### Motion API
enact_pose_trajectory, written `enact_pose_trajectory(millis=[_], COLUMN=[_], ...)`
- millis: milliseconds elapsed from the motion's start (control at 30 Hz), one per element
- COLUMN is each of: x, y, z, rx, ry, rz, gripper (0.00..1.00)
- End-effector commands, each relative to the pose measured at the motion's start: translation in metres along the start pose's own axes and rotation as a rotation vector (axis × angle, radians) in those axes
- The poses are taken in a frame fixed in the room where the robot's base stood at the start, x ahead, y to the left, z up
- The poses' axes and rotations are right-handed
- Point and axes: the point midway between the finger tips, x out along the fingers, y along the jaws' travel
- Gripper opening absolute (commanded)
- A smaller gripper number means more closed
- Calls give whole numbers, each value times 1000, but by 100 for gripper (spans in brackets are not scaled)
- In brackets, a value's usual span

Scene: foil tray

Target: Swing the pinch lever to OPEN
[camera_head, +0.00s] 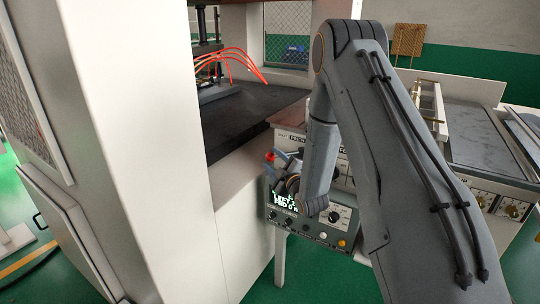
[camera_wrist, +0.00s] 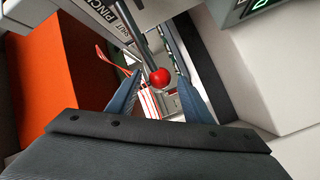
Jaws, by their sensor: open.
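The pinch lever is a dark rod with a red ball knob (camera_wrist: 160,77). In the wrist view the rod runs up from the knob toward a pale panel (camera_wrist: 97,18) lettered "PINCH" and "SHUT". My gripper (camera_wrist: 158,90) is open, its two blue-grey fingers on either side of the red knob in the picture. No contact shows, and I cannot tell how deep the knob sits between them. In the head view the knob (camera_head: 269,156) shows small beside my gripper (camera_head: 280,160), partly hidden by my arm, which also covers part of the panel.
A control box (camera_head: 310,232) with a lit screen and knobs sits just below my gripper. A tall white cabinet (camera_head: 130,130) stands left, and a dark machine bed (camera_head: 240,118) with orange tubes behind. In the wrist view an orange block (camera_wrist: 55,75) is at left.

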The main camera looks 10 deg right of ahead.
Motion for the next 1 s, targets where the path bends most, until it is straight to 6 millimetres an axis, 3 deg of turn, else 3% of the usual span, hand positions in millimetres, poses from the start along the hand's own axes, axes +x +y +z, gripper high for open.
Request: enact_pose_trajectory(millis=[233, 533, 567, 833, 1000], x=[25, 28, 28, 28, 28], y=[1, 0, 0, 0, 0], z=[0, 0, 0, 0, -1], rx=[0, 1, 1, 1, 1], ry=[0, -1, -1, -1, 2], rz=[1, 0, 0, 0, -2], gripper=[46, 46, 44, 0, 0])
